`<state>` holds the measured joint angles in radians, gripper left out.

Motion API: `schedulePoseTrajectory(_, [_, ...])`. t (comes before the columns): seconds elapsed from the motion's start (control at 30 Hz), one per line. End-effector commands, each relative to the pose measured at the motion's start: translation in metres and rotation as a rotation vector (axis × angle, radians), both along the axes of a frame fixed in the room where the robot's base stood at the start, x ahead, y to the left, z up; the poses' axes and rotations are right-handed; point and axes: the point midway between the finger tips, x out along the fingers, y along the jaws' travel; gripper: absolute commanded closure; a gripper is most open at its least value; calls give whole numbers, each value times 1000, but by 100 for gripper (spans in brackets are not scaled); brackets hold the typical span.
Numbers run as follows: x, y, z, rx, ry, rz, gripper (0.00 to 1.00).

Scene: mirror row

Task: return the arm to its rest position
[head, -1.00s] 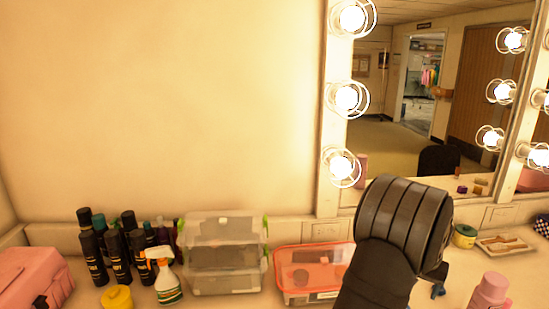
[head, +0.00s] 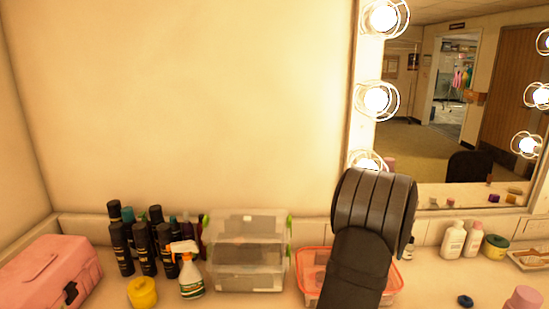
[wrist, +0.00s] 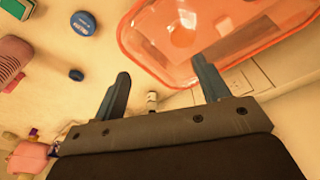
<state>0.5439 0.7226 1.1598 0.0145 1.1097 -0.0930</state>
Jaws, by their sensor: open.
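My gripper (wrist: 160,66) shows in the wrist view with its two blue-grey fingers spread apart and nothing held between them. A small white and black bottle (wrist: 152,100) shows in the gap, beyond the fingers. An orange-rimmed clear container (wrist: 215,35) lies beyond the right finger. In the head view my dark arm rises in front of this container (head: 309,285) and hides part of it. The gripper itself is hidden behind the arm there.
A pink case (head: 45,275), dark bottles, a yellow jar (head: 143,292), a spray bottle (head: 190,278) and stacked clear boxes (head: 247,255) stand left of my arm. White bottles (head: 453,240) stand right. A blue lid (wrist: 83,24) lies on the counter. A lit mirror (head: 450,120) stands behind.

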Motion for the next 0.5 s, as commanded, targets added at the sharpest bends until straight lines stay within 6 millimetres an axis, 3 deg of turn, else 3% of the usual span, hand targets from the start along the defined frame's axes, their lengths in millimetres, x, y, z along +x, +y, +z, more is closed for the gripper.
schedulePoseTrajectory(0.5, [56,85,30,-1,-1,134,32])
